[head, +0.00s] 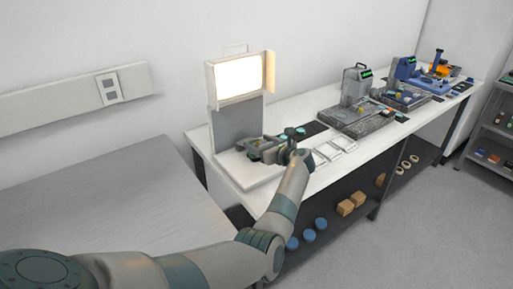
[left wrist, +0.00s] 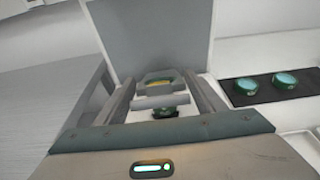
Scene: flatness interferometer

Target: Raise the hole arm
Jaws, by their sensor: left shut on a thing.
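The interferometer stand has a bright lit screen (head: 238,77) on top, a grey back panel (head: 238,124) and a white base (head: 236,167). My left gripper (head: 262,147) is low in front of the back panel, above the base. In the left wrist view its fingers (left wrist: 160,102) are shut on a short grey crossbar, which looks like part of the hole arm (left wrist: 161,101). A grey frame with a yellowish patch (left wrist: 158,84) lies just beyond the bar. A dark green round piece (left wrist: 165,113) shows below it, partly hidden. My right gripper is in neither view.
A black mat (left wrist: 243,99) with two green-rimmed discs lies to the right of the stand. White trays (head: 335,149) and a grey instrument on a stone slab (head: 357,120) stand further right on the bench. A grey table (head: 110,200) is at left.

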